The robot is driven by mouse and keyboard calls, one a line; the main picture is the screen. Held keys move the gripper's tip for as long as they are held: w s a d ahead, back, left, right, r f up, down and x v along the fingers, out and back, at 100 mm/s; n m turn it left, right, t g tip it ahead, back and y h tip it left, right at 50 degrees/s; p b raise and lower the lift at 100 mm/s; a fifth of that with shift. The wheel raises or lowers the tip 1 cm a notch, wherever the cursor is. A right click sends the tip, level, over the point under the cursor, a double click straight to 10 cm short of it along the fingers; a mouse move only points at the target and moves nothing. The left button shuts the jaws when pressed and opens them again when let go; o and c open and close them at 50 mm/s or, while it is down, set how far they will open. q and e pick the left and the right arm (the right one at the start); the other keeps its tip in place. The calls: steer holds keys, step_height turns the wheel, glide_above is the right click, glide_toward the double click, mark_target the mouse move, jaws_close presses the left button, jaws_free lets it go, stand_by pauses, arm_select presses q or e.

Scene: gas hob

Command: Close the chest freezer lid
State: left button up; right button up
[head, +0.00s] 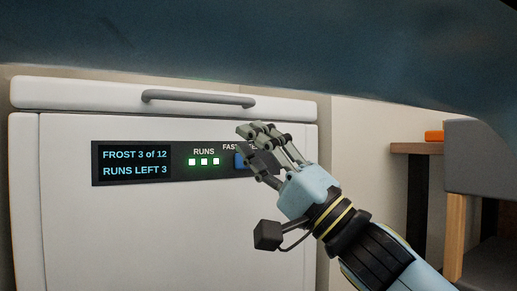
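The white chest freezer (120,235) stands in front of me in the head view. Its white lid (75,95) lies low along the top of the body, with a thin seam along the front edge. A grey bar handle (198,97) runs across the lid's front. The lid's top and back are hidden. My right gripper (253,146) is in front of the freezer's front face, below the lid's right part, and partly covers the control panel. No object shows in it. Its fingers overlap from this angle, so their gap is unclear. My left gripper is not in view.
The control panel (135,186) reads "FROST 3 of 12" and "RUNS LEFT 3", with green lights and a partly covered blue button (239,161). At the right are a brown table (413,148), an orange object (434,136) and a grey chair (480,160).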

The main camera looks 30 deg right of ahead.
steer(key=shift+s+d+f, duration=0.2)
steer(key=shift+f, duration=0.05)
stand_by(0.4)
